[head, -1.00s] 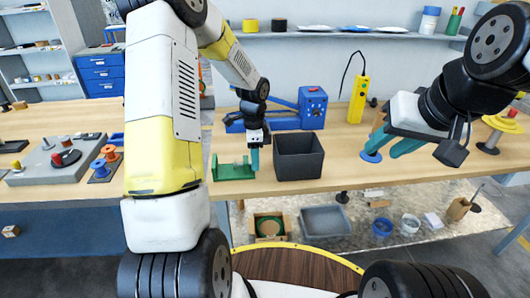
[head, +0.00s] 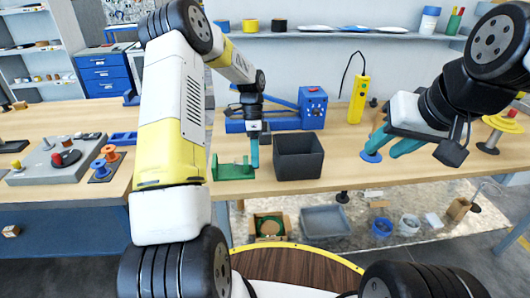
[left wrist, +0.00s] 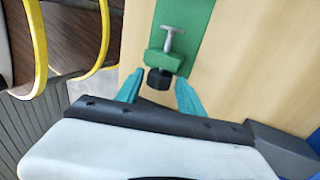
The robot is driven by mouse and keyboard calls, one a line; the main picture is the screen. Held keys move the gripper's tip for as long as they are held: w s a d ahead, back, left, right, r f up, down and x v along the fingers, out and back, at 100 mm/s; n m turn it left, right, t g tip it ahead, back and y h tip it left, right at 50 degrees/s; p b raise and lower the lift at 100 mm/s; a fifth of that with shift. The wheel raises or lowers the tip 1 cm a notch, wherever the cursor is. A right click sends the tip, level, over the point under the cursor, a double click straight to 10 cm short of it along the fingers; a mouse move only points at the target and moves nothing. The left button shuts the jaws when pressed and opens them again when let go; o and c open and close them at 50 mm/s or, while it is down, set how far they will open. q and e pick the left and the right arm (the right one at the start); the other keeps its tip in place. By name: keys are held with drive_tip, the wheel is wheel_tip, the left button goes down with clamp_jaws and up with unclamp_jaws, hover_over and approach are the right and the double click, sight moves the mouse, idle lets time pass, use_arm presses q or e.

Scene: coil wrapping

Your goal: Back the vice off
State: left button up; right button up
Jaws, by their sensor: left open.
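The green vice (head: 233,171) stands near the front of the wooden bench, left of the dark open box. In the left wrist view it is a green plate and block (left wrist: 165,61) with a metal T-shaped screw (left wrist: 173,40) and a black knob (left wrist: 158,80). My left gripper (head: 254,154) points down at the vice's right end. Its teal fingers (left wrist: 158,92) are open, one on each side of the black knob, with visible gaps. I cannot tell their height relative to it. My right gripper (head: 388,150) is open and empty over the right of the bench.
The dark box (head: 298,156) is close to the right of my left gripper. A blue machine (head: 312,106) stands behind, with a yellow handset (head: 357,99) beside it. Bins sit below the bench.

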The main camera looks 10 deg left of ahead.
use_arm(q)
drive_tip(key=c, duration=0.8)
drive_tip(key=shift+s+d+r+t+y, duration=0.1)
drive_tip(key=shift+s+t+y, duration=0.1)
drive_tip(key=shift+t, duration=0.4)
drive_tip(key=shift+s+r+t+y, duration=0.1)
drive_tip(key=shift+s+t+y, duration=0.1)
drive_tip(key=shift+t, duration=0.4)
drive_tip(key=shift+f+t, duration=0.1)
drive_tip(key=shift+t, duration=0.5)
drive_tip(key=shift+s+d+t+y, duration=0.1)
drive_tip(key=shift+s+t+y, duration=0.15)
drive_tip(key=shift+t, duration=0.35)
drive_tip(key=shift+s+d+t+y, duration=0.1)
drive_tip(key=shift+t+y, duration=0.25)
drive_tip(key=shift+t, duration=0.75)
drive_tip(key=shift+a, duration=0.1)
